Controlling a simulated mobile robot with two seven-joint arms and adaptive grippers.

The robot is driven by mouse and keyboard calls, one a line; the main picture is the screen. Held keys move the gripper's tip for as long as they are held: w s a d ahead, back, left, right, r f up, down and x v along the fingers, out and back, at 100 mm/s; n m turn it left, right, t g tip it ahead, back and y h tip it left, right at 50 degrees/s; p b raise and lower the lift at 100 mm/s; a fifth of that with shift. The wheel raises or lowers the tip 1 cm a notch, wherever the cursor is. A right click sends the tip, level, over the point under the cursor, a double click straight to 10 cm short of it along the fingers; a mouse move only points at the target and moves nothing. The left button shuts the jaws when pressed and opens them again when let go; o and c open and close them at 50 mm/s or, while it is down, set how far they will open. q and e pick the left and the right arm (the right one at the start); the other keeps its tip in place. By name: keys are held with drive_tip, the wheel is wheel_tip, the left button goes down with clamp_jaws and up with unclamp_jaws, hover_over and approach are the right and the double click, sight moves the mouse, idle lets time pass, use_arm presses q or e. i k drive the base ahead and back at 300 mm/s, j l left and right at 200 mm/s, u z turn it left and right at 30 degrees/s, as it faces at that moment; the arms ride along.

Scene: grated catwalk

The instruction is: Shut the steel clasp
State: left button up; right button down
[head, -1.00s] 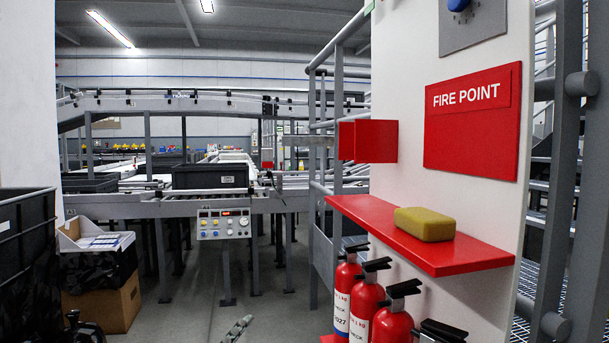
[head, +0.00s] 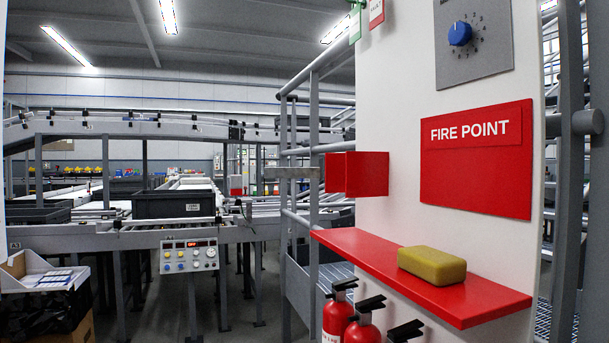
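A flat grey metal strip (head: 291,173) sticks out to the left beside a red box (head: 360,174) on the white panel's left edge. It looks like the steel clasp, swung out from the panel, but its hinge and any catch are too small or hidden to tell. The red box shows a side face and a front face. Neither of my grippers is in view.
A red shelf (head: 430,278) juts from the white panel with a yellow sponge (head: 432,265) on it. Fire extinguishers (head: 365,325) stand below. A blue knob (head: 459,33) and a red FIRE POINT sign (head: 477,160) are above. Railings (head: 313,150) and conveyors (head: 100,235) lie behind.

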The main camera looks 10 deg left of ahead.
sight(269, 173)
drive_tip(key=i+j+z, duration=0.2)
drive_tip(key=j+z, duration=0.25)
drive_tip(key=j, duration=0.2)
drive_tip(key=i+j+z, duration=0.2)
drive_tip(key=j, duration=0.15)
drive_tip(key=i+j+z, duration=0.25)
drive_tip(key=j+z, duration=0.2)
drive_tip(key=j, duration=0.25)
drive_tip(key=i+j+z, duration=0.2)
drive_tip(key=j+z, duration=0.25)
drive_tip(key=j, duration=0.3)
drive_tip(key=j+z, duration=0.45)
drive_tip(key=j, duration=0.35)
drive_tip(key=k+j+z, duration=0.1)
drive_tip(key=j+z, duration=0.35)
drive_tip(key=j, duration=0.35)
